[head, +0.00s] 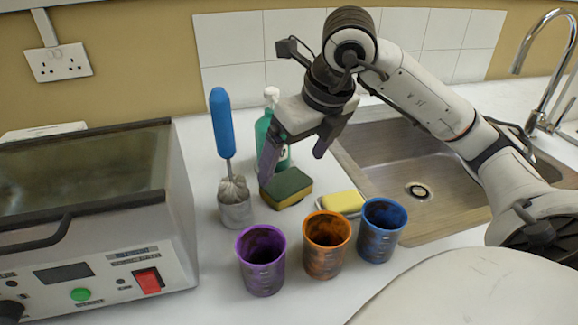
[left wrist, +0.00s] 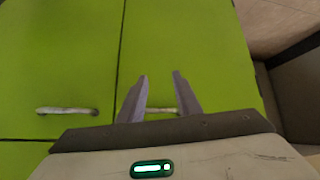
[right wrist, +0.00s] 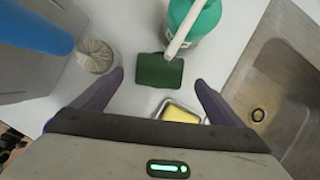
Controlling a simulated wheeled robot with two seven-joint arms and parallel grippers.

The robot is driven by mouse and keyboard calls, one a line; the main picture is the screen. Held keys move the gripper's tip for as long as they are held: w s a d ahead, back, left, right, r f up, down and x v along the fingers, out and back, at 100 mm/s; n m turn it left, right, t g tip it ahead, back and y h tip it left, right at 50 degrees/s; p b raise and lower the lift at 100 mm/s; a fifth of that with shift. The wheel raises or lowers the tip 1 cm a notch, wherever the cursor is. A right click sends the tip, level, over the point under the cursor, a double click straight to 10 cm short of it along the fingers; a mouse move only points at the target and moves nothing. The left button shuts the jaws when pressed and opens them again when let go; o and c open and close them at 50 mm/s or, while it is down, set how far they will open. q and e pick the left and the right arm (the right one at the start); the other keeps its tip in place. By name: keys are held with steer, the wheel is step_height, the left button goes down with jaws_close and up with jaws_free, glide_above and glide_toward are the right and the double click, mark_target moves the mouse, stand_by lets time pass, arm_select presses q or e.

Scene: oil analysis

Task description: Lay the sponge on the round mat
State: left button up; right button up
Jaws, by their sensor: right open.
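A sponge (head: 286,188), dark green on top with a yellow side, lies flat on the white worktop. Its green top also shows in the right wrist view (right wrist: 158,71). My right gripper (head: 292,167) is open and empty above the sponge, fingers pointing down. In the right wrist view the sponge sits between and just beyond the two fingertips. My left gripper (left wrist: 160,74) has its fingers apart with nothing held, facing green cupboard doors; it is out of the head view. I see no round mat in any view.
A teal bottle (head: 264,134) stands close behind the sponge. A beaker with a blue-handled brush (head: 235,212) is left. A yellow soap in a dish (head: 343,201) is right, by the sink (head: 410,165). Purple (head: 262,262), orange (head: 325,245) and blue (head: 382,232) cups stand in front.

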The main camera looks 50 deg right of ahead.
steer(key=p+v, duration=0.1)
steer(key=v, duration=0.4)
steer(key=shift+s+r, duration=0.15)
steer(key=shift+r, duration=0.2)
stand_by(0.9)
